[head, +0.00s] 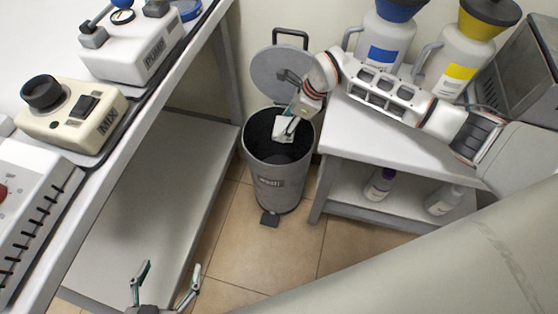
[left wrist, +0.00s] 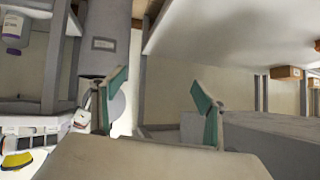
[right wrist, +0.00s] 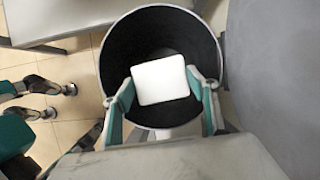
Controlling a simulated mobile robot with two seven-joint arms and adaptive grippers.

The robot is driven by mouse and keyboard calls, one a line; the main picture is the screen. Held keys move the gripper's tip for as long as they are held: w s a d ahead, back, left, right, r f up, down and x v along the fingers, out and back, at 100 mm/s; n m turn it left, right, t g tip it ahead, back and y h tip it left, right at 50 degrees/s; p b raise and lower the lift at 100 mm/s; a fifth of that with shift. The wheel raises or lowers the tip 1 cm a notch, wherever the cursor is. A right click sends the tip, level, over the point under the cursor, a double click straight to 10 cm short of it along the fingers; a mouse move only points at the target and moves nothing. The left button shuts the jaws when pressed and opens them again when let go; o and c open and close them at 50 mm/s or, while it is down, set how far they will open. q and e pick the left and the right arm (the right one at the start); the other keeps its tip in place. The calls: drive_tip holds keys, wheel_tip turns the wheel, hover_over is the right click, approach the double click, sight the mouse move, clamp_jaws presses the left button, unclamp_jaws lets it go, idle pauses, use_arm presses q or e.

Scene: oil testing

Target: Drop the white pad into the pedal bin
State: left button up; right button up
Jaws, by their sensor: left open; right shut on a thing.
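The white pad (head: 285,128) is in my right gripper (head: 290,118), over the open mouth of the grey pedal bin (head: 279,189). In the right wrist view the white pad (right wrist: 160,81) lies between the teal fingertips (right wrist: 163,92), with the bin's dark interior (right wrist: 160,32) behind it. The bin's lid (head: 283,73) stands raised at the back, and its pedal (head: 270,219) is at the front. My left gripper (head: 167,285) is open and empty, low at the front left; its spread fingers also show in the left wrist view (left wrist: 160,100).
A bench (head: 135,105) with lab devices runs along the left, with a lower shelf (head: 165,215). A white side table (head: 385,135) right of the bin carries jugs with blue (head: 383,53) and yellow (head: 455,70) labels. Tiled floor (head: 262,255) in front of the bin is clear.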

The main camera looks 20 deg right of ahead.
drive_tip(key=shift+f, duration=0.95)
drive_tip(key=shift+r, duration=0.1)
drive_tip(key=o, duration=1.1)
use_arm(q)
drive_tip(key=shift+w+d+r, duration=0.25)
drive_tip(key=shift+d+r, duration=0.05)
drive_tip(key=shift+d, duration=0.15)
use_arm(e)
drive_tip(key=shift+o, duration=0.2)
use_arm(q)
drive_tip(key=shift+s+f, duration=0.1)
use_arm(e)
drive_tip(key=shift+r, duration=0.15)
wheel_tip(320, 180, up, 10)
drive_tip(key=shift+f, duration=0.1)
